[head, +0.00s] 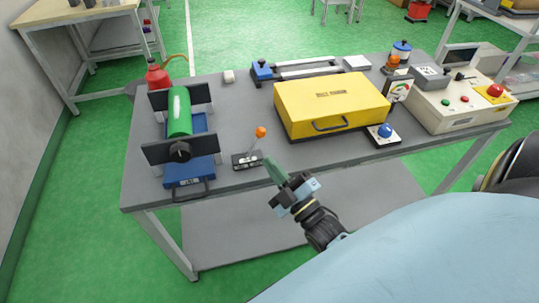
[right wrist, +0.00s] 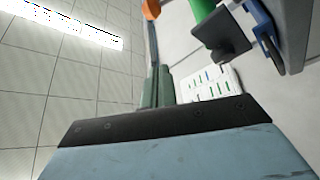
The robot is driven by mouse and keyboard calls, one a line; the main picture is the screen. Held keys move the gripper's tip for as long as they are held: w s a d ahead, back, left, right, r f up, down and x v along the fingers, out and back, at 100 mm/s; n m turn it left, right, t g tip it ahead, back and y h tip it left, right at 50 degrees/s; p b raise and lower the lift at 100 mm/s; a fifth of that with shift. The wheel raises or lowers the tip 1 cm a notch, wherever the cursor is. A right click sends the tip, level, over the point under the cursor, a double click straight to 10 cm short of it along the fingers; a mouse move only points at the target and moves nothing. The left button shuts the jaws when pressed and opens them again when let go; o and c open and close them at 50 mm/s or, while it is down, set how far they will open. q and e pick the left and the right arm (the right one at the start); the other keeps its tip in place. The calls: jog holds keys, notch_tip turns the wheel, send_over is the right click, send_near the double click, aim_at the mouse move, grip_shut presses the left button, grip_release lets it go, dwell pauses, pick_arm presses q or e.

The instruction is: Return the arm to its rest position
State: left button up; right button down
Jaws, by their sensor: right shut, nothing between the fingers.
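My right gripper (head: 271,163) shows in the head view in front of the table's near edge, just right of a small lever with an orange knob (head: 261,132). Its green fingers are together with nothing between them. The fingers also show in the right wrist view (right wrist: 157,88), close together. The orange knob (right wrist: 151,9) is at the top of that view, beyond the fingertips. The gripper looks apart from the lever. My left gripper is not in view.
The grey table (head: 235,95) holds a green cylinder (head: 179,112) in a blue fixture, a red bottle (head: 157,75), a yellow case (head: 330,102), a blue button box (head: 384,133) and a control box (head: 460,100). Green floor is clear at the front left.

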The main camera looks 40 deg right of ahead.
dwell(0.4)
jog(key=s+a+f+m+g, duration=0.1)
jog(key=s+f+m+g, duration=0.15)
jog(key=f, duration=0.65)
jog(key=s+f+m+g, duration=0.15)
jog(key=f+g, duration=0.25)
jog(key=f, duration=0.6)
jog(key=s+a+f+m+g, duration=0.1)
jog(key=s+f+g, duration=0.2)
jog(key=f, duration=0.6)
jog(key=s+f+m+g, duration=0.1)
jog(key=s+f+g, duration=0.2)
jog(key=s+f, duration=0.3)
jog(key=s+f+m+g+h, duration=0.1)
jog(key=s+f+g, duration=0.3)
jog(key=s, duration=0.8)
jog(key=s+f+m+g, duration=0.2)
jog(key=s+f+g, duration=0.2)
jog(key=s+f, duration=0.3)
jog(key=s, duration=0.3)
jog(key=shift+d+f+h, duration=0.25)
jog(key=shift+f+h, duration=0.05)
jog(key=shift+f, duration=0.05)
jog(key=shift+w, duration=0.1)
